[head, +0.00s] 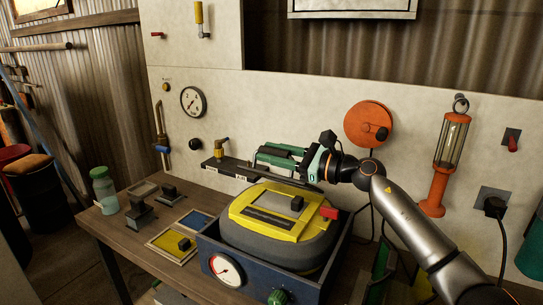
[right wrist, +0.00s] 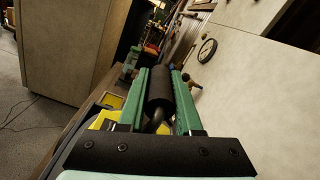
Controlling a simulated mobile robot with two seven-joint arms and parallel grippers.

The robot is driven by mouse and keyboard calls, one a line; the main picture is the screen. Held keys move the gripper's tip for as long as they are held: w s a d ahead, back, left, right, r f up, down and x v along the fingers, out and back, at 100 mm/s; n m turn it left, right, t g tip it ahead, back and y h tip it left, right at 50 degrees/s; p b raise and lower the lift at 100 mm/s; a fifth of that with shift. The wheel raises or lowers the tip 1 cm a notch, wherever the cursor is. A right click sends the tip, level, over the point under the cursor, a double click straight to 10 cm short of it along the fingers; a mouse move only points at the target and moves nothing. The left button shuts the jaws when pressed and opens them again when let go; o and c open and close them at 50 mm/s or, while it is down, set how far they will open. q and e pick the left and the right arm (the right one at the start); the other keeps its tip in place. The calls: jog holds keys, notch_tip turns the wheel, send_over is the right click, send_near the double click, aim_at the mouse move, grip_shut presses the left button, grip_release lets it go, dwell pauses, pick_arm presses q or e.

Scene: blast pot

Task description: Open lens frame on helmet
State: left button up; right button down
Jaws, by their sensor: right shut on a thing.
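The helmet (head: 277,238) is grey with a yellow top and sits in a dark blue box (head: 253,281). Its yellow lens frame (head: 243,209) lies flat on top around a dark window, with a red block (head: 329,213) at its right corner. My right gripper (head: 284,157) is above and behind the helmet, near the wall. In the right wrist view its green fingers (right wrist: 160,88) are shut on a dark cylinder (right wrist: 159,86). I cannot tell what the cylinder belongs to. Part of the helmet's yellow shows at the lower left there. My left gripper is not in view.
The wall behind holds a gauge (head: 193,102), an orange reel (head: 369,125) and an orange lamp (head: 440,170) near my right arm.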

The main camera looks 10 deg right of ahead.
jog(key=c, duration=0.6)
grip_release()
jog(key=shift+d, duration=0.1)
jog(key=b+v, duration=0.3)
jog(key=v, duration=0.9)
jog(key=shift+s+d, duration=0.1)
